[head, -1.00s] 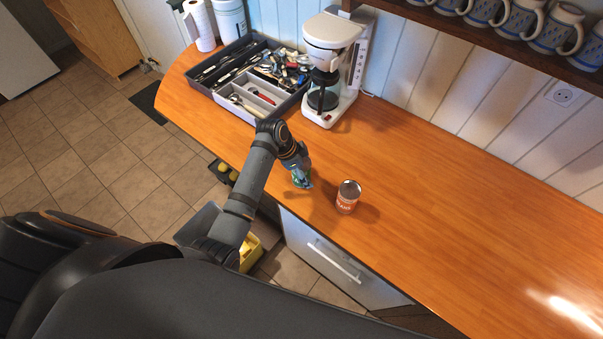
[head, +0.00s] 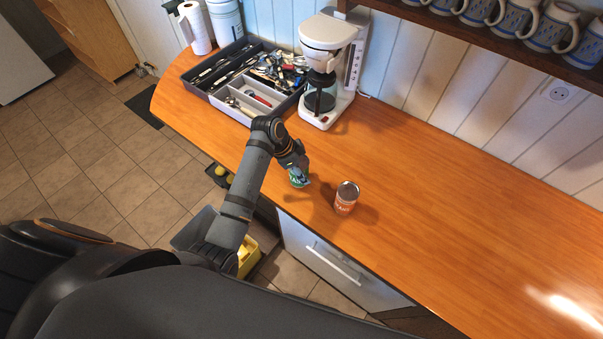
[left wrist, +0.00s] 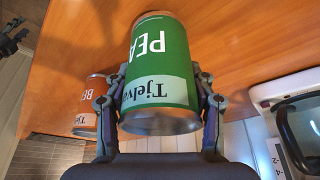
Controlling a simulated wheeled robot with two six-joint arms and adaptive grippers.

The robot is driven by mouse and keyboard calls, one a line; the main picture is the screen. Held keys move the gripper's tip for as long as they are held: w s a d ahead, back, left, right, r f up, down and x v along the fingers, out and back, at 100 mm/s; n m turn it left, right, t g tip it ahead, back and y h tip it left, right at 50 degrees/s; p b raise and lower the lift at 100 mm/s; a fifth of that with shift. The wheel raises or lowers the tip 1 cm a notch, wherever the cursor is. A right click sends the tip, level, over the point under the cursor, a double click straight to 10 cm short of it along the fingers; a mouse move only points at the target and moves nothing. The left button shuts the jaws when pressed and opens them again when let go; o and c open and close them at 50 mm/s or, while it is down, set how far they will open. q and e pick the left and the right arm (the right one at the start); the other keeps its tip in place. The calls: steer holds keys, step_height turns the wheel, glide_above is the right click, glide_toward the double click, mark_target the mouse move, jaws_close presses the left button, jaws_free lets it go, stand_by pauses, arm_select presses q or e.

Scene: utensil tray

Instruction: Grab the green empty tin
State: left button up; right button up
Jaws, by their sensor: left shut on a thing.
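The green tin (left wrist: 160,75), with a label reading "PEA", fills the middle of the left wrist view. My left gripper (left wrist: 162,95) is shut on it, with a finger on each side. In the head view the tin (head: 299,178) shows only as a small green patch, mostly hidden by my left gripper (head: 297,170) above the wooden counter (head: 440,190). I cannot see inside the tin.
An orange-red tin (head: 346,198) stands upright on the counter, right of my left gripper. A coffee maker (head: 329,60) and a grey utensil tray (head: 196,88) stand behind. The counter's right side is clear.

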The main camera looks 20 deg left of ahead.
arm_select(q)
steer(key=s+a+r+b, duration=0.1)
steer(key=s+a+r, duration=0.2)
steer(key=s+r, duration=0.2)
steer(key=s+a+r+b, duration=0.2)
steer(key=s+r, duration=0.4)
steer(key=s, duration=0.1)
steer(key=shift+s+a+r+b, duration=0.3)
steer(key=shift+s+a, duration=0.05)
steer(key=shift+a, duration=0.05)
